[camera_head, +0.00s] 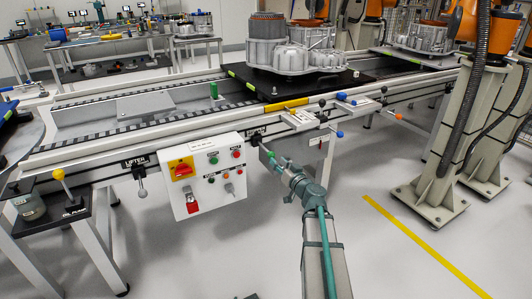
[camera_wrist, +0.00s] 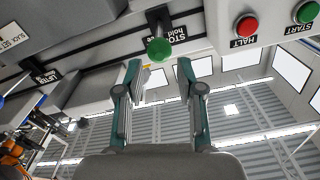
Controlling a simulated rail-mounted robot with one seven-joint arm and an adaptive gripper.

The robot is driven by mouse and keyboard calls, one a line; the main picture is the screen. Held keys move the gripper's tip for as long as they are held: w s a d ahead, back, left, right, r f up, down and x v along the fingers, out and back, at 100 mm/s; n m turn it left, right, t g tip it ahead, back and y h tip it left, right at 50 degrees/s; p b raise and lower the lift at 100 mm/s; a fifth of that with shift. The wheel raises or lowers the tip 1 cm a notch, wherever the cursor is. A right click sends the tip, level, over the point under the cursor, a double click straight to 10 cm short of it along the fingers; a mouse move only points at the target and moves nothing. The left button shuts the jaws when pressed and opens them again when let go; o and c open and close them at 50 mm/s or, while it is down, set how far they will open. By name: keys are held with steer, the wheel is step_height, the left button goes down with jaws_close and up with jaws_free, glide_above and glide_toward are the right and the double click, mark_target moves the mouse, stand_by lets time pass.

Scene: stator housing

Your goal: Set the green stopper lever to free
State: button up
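The green stopper lever shows in the wrist view as a round green knob (camera_wrist: 159,50) on a dark stem. Beside it is a black label, partly covered, reading "STO…" and "hold". In the head view its green knob (camera_head: 271,155) is small, at the front rail right of the control box. My gripper (camera_wrist: 157,68) is open, with one teal finger on each side below the knob in the picture. The fingers appear empty and not touching the knob; the exact depth gap cannot be told. In the head view my gripper (camera_head: 277,164) is close to the knob, its fingers hard to make out.
A white control box (camera_head: 207,177) with buttons and a red-yellow switch hangs left of the lever. The lifter lever (camera_head: 141,185) is further left. Blue (camera_head: 340,134) and orange knobs stand to the right. The conveyor (camera_head: 150,133) carries a stator housing (camera_head: 290,55). Floor in front is free.

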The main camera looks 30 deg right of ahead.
mark_target(266, 149)
steer(key=shift+w+n, duration=0.2)
steer(key=shift+n, duration=0.2)
steer(key=w, duration=1)
steer(key=shift+w+a+f+p, duration=0.15)
steer(key=shift+w+p, duration=0.1)
steer(key=shift+p, duration=0.15)
jaws_close()
